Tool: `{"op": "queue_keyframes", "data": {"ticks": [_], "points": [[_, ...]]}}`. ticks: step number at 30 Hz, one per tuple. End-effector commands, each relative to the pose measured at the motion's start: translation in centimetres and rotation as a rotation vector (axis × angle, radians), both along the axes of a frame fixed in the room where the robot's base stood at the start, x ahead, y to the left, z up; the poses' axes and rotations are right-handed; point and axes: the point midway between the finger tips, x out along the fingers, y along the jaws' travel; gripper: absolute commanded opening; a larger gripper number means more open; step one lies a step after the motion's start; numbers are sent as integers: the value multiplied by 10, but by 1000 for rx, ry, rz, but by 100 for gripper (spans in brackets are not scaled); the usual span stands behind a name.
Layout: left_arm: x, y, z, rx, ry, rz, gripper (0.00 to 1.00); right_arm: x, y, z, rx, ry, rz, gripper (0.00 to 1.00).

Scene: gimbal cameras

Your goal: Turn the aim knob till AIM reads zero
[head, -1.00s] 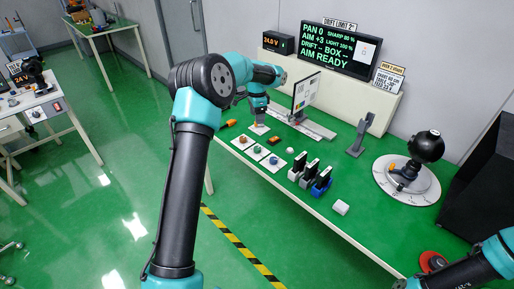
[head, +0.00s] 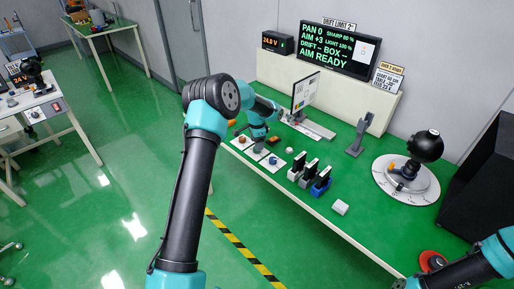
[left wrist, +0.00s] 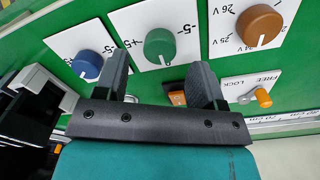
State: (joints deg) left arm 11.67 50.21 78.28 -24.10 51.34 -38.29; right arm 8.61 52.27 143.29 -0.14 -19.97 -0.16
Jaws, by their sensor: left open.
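The screen (head: 338,48) reads PAN 0, AIM +3 and AIM READY. In the left wrist view a green knob (left wrist: 160,44) sits on a white plate with -5 and +5 marks; its white pointer points down in the picture. A blue knob (left wrist: 87,65) is to its left and an orange knob (left wrist: 259,25) with volt marks to its right. I cannot read which knob is named aim. My left gripper (left wrist: 161,66) is open and empty, its fingertips to either side of the green knob, not closed on it. In the head view the gripper (head: 258,145) hides this knob. My right gripper is out of view.
A FREE/LOCK lever (left wrist: 263,97) is near the right finger. A red button (head: 432,261) is near the front edge.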

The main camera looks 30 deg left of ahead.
Motion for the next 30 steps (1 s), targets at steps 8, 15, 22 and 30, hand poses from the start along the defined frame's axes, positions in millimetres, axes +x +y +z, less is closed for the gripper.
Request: {"op": "queue_keyframes", "data": {"ticks": [8, 15, 22, 30], "points": [[-1, -1, -30, 1, 1, 0, 63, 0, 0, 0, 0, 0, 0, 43], [-1, -1, -32, 1, -1, 0, 63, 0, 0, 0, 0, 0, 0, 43], [-1, -1, -31, 0, 0, 0, 49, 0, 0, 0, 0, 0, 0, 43], [-1, -1, -31, 0, 0, 0, 23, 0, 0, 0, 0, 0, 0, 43]]}}
